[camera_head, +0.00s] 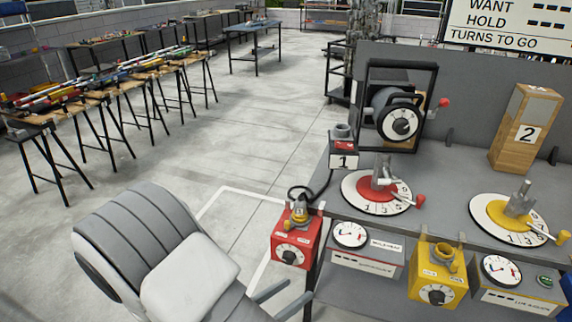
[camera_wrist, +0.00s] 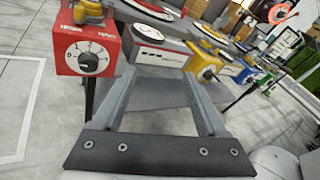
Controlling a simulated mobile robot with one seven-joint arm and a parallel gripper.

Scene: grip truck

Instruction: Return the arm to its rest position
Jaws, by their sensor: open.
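My gripper (camera_head: 282,300) is at the bottom of the head view, in front of the workbench and just below the red dial box. Its two grey fingers are spread apart with nothing between them. In the wrist view my gripper (camera_wrist: 160,95) also shows open and empty, with the grey lower shelf behind it. My large grey arm link fills the lower left of the head view. The red box (camera_head: 296,240) with a black dial hangs at the bench's left front corner, apart from the fingers. It also shows at upper left in the wrist view (camera_wrist: 75,45).
The bench (camera_head: 450,165) carries a red dial disc (camera_head: 365,196), a yellow dial disc (camera_head: 490,225) and a wooden block marked 2 (camera_head: 525,130). A yellow box (camera_head: 437,272) hangs on its front. Trestles (camera_head: 100,95) stand far left. The floor (camera_head: 220,130) between is clear.

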